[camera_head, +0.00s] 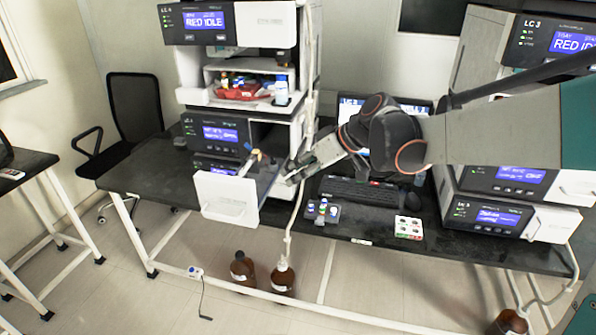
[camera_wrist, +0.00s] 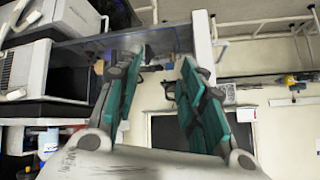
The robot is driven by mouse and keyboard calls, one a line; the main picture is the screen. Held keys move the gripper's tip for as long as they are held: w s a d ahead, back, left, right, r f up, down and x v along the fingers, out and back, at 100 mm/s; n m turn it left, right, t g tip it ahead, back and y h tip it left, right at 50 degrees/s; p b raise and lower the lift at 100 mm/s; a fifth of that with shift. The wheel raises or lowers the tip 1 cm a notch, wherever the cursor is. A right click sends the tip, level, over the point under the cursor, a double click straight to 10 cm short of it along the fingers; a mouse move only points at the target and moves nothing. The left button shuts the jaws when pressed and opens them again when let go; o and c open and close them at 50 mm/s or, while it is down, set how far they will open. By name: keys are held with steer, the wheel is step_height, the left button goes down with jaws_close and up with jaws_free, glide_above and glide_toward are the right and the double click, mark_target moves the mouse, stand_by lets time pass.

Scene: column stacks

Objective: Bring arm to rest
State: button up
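My arm reaches in from the right in the head view. My gripper (camera_head: 287,174) hangs beside the right side of a pulled-out drawer with a white front (camera_head: 226,197) in the left instrument stack. In the wrist view my gripper (camera_wrist: 160,72) has its two teal-padded fingers spread apart with nothing held between them. The drawer (camera_wrist: 95,50) shows behind the left finger there. Small blue and orange items (camera_head: 256,157) stick up at the drawer's back; I cannot tell exactly what they are.
A keyboard (camera_head: 358,192), a rack of small vials (camera_head: 321,211) and a white tray with round spots (camera_head: 409,227) lie on the dark bench (camera_head: 150,172). Another instrument stack (camera_head: 490,215) stands right. Brown bottles (camera_head: 283,277) stand on the floor. A chair (camera_head: 133,108) is at left.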

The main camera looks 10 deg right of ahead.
steer(key=s+d+f+m+t+h, duration=0.1)
steer(key=s+d+m+h, duration=0.2)
steer(key=s, duration=1)
steer(key=s+d+f+m+t+h, duration=0.1)
steer(key=s+d+m+h, duration=0.3)
steer(key=s, duration=0.8)
steer(key=d+f+m, duration=0.1)
steer(key=d, duration=0.1)
steer(key=shift+s+d, duration=0.35)
steer(key=shift+s, duration=0.05)
